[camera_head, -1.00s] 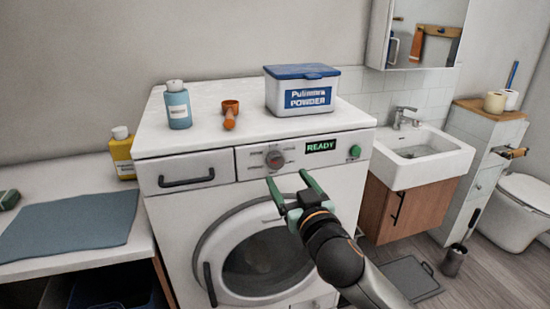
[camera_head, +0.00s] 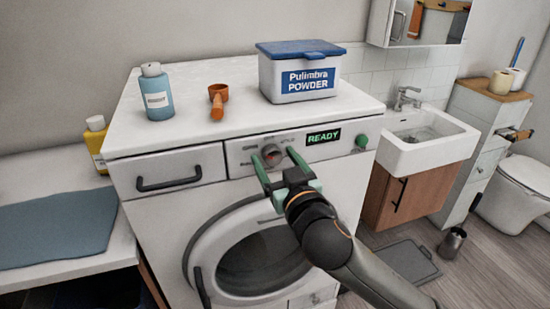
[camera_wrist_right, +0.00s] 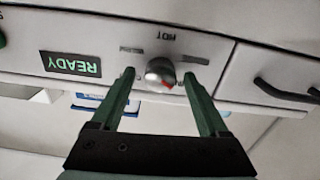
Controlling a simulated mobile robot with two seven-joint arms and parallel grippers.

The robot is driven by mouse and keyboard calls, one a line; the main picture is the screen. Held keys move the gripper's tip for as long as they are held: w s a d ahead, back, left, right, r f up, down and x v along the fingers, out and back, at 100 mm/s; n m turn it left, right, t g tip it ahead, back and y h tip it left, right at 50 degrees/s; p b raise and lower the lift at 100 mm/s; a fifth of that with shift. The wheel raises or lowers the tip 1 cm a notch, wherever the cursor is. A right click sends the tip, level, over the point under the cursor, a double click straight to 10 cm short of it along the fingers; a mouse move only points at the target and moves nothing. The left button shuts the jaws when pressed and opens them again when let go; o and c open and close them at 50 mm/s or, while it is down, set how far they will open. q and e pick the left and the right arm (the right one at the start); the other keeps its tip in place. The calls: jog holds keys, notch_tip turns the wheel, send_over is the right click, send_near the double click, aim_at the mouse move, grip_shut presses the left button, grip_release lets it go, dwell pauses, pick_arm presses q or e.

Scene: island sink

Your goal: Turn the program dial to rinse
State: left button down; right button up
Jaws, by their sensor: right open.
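The program dial (camera_head: 271,154) is a small round silver knob on the washing machine's front panel. In the wrist view, where the panel appears upside down, the dial (camera_wrist_right: 159,72) carries a red pointer mark, with small printed labels around it that I cannot read surely. My right gripper (camera_head: 274,157) is open. Its two green fingertips (camera_wrist_right: 159,77) lie on either side of the dial in the picture; I cannot tell whether they touch it. The display (camera_head: 323,137) reads READY in green. My left gripper is not in view.
A green button (camera_head: 361,141) sits right of the display and a drawer handle (camera_head: 169,179) left of the dial. On top stand a blue bottle (camera_head: 157,92), an orange scoop (camera_head: 218,98) and a powder box (camera_head: 300,80). A sink (camera_head: 424,145) stands at the right.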

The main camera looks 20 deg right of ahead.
grip_shut()
dwell(0.5)
jog(key=shift+r+n+p, duration=0.15)
jog(key=shift+n+p, duration=0.95)
jog(key=shift+n, duration=0.1)
jog(key=n+p, duration=0.2)
jog(key=n, duration=0.1)
jog(key=shift+n+p, duration=0.3)
jog(key=shift+p, duration=0.1)
jog(key=n+p, duration=0.2)
jog(key=n, duration=0.1)
jog(key=shift+n+p, duration=0.3)
jog(key=shift+n, duration=0.1)
jog(key=shift+n+p, duration=0.5)
jog(key=shift+n, duration=0.4)
